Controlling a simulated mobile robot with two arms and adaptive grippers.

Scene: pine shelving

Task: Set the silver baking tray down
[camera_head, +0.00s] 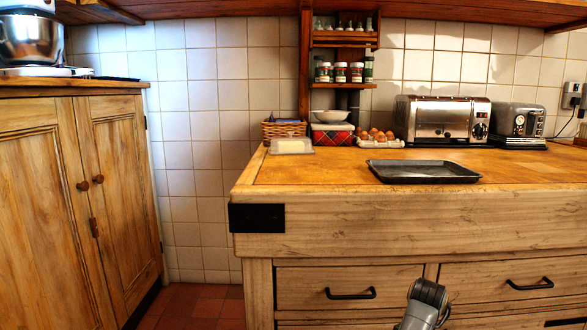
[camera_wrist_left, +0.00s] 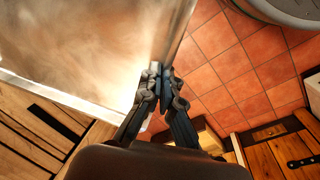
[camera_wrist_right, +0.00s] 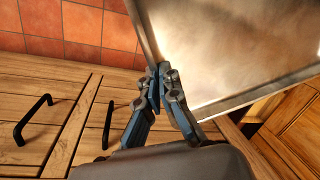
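The silver baking tray shows large and close in the left wrist view (camera_wrist_left: 85,40) and in the right wrist view (camera_wrist_right: 225,45). My left gripper (camera_wrist_left: 161,72) is closed on one of its rims, with the fingertips pinched together at the edge. My right gripper (camera_wrist_right: 158,72) is closed on another rim in the same way. The tray is off the worktop, with floor tiles and drawer fronts showing past its edges. In the head view I see neither the silver tray nor the grippers, only a grey piece of my arm low down.
A dark tray (camera_head: 422,172) lies on the wooden worktop (camera_head: 325,174). Behind it stand a toaster (camera_head: 440,119), eggs (camera_head: 377,135), a butter dish (camera_head: 291,146) and a basket (camera_head: 284,129). Worktop left of the dark tray is clear. Drawers with black handles (camera_head: 350,294) are below.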

